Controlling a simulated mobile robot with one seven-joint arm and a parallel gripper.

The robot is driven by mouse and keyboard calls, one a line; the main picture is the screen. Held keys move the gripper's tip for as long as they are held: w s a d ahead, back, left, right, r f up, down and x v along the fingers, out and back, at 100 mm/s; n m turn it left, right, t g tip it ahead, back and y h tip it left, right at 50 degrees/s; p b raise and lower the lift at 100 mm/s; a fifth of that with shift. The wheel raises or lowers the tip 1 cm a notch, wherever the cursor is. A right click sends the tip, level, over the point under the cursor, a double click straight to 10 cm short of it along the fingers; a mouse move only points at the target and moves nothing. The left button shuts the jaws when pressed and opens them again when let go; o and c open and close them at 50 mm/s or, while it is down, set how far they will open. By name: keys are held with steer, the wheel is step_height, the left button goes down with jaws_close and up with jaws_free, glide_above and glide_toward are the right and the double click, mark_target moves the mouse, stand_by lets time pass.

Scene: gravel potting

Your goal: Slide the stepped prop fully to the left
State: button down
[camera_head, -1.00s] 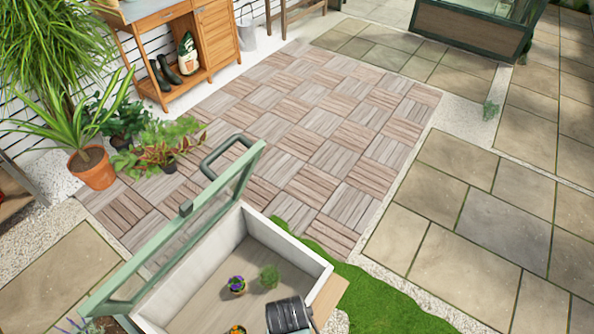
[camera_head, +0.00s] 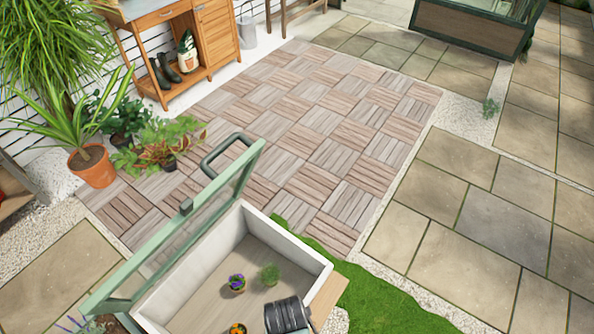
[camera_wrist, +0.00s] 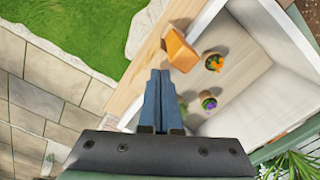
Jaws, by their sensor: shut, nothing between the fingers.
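The stepped prop, as far as I can tell, is the orange wooden block (camera_wrist: 180,50) in the wrist view. It lies at the inner edge of the pale wooden ledge (camera_wrist: 145,62) on the cold frame's side. My gripper (camera_wrist: 160,73) is shut and empty, its fingertips over the ledge just below and left of the block. I cannot tell whether they touch it. In the head view the ledge (camera_head: 328,298) shows beside my dark wrist, which hides the block and fingertips.
The white-walled cold frame (camera_head: 285,242) has its green-framed lid (camera_head: 225,200) raised at the left. Small potted plants stand inside, including a purple-flowered one (camera_head: 237,283) and an orange-flowered one (camera_wrist: 213,62). Grass (camera_head: 385,300) lies outside the ledge.

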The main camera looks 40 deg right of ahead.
steer(key=s+a+p, duration=0.3)
steer(key=a, duration=0.6)
steer(key=shift+s+a+p, duration=0.25)
steer(key=shift+a+p, duration=0.05)
steer(key=shift+a, duration=0.05)
stand_by(1.8)
steer(key=shift+d, duration=0.1)
step_height(320, 180, up, 8)
steer(key=d+p, duration=0.1)
steer(key=p, duration=0.7)
steer(key=shift+w+d, duration=0.3)
stand_by(0.7)
